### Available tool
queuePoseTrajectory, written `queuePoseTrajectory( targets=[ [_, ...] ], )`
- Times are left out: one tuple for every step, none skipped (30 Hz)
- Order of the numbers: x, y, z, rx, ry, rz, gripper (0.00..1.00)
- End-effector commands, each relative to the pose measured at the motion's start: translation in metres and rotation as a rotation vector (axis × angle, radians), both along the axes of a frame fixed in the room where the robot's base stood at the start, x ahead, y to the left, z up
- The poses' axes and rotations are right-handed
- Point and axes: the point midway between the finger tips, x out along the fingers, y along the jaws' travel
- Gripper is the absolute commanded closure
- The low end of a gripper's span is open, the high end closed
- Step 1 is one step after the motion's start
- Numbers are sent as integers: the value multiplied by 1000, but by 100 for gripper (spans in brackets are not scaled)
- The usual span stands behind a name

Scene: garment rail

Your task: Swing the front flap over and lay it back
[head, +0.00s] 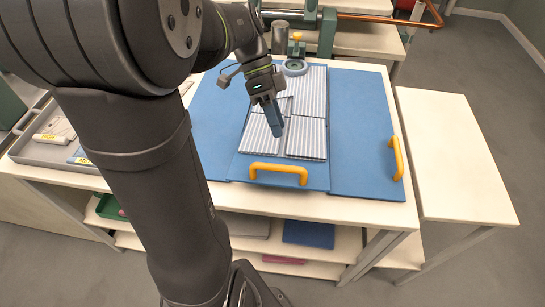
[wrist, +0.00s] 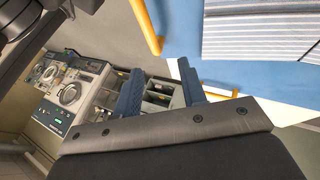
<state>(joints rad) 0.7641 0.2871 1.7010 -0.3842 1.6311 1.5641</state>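The blue folding board (head: 352,110) lies on a white table. Its front flap (head: 243,175) lies flat at the near middle and carries a yellow handle (head: 279,168) along its near edge. A blue-and-white striped garment (head: 310,104), with straight sides and visible seams or fold lines, lies flat on the middle of the board and reaches toward the flap. It also shows in the wrist view (wrist: 255,38). My gripper (head: 275,128) is above the garment's left part, apart from the handle. In the wrist view my gripper's fingers (wrist: 162,85) are spread with nothing between them.
A second yellow handle (head: 397,158) is on the board's right edge. A round grey fixture (head: 295,67) stands behind the garment. A grey tray (head: 42,150) is at the left. A bare side table (head: 452,155) stands at the right.

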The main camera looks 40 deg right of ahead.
Motion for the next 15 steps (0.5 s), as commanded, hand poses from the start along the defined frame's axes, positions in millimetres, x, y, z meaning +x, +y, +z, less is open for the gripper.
queuePoseTrajectory(
  targets=[
    [-6,6,-8,2,2,0,62],
    [-9,9,-12,2,2,0,62],
    [-13,13,-18,2,2,0,62],
    [-15,15,-23,3,2,1,62],
    [-18,18,-27,2,2,1,62],
    [-21,21,-33,2,2,0,62],
    [-23,23,-38,2,2,0,62],
    [-25,25,-42,2,2,0,62],
    [-28,28,-48,2,2,0,62],
    [-30,30,-52,2,2,0,62],
    [-31,31,-55,2,2,0,62],
    [-33,33,-59,-10,-10,0,62],
    [-34,34,-61,-16,-16,0,62],
    [-34,35,-64,-23,-23,0,62],
    [-35,35,-66,-29,-29,0,62]
  ],
)
